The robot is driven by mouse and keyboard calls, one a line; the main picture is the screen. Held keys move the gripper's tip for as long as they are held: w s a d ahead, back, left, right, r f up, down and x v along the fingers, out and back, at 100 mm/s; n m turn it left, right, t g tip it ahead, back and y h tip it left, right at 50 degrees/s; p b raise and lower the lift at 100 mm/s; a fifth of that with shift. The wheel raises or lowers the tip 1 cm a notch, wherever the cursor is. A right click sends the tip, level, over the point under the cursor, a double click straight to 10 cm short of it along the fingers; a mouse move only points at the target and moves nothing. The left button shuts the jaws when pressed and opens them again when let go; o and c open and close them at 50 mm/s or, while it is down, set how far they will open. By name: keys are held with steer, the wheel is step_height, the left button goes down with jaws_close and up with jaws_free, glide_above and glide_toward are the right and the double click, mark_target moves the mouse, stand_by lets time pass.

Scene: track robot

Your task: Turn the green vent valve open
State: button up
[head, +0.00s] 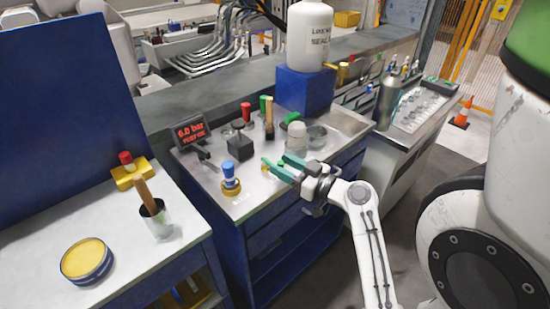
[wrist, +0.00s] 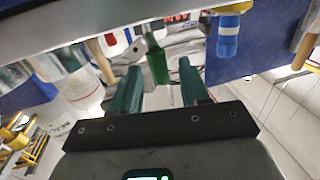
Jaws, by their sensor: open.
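My gripper (head: 274,164) is open, its two teal fingers over the front part of the grey worktop (head: 225,203). In the wrist view a green handle (wrist: 156,64), which looks like the vent valve's, shows between and just beyond the fingertips (wrist: 160,70). I cannot tell whether a finger touches it. In the head view the fingers and that handle blend together, and its base is mostly hidden. A blue knob on a yellow base (head: 231,187) stands left of the gripper. It also shows in the wrist view (wrist: 228,37).
A red-lit display (head: 190,131) reads 6.0 bar. Behind the gripper stand a black block (head: 240,147), a wooden handle (head: 269,118) and a pale domed part (head: 296,138). A white tank (head: 309,40) sits on a blue block (head: 304,90). The worktop's front left is clear.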

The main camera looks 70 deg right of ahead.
steer(key=shift+p+x, duration=0.3)
steer(key=shift+x, duration=1.4)
steer(key=shift+c, duration=0.3)
jaws_close()
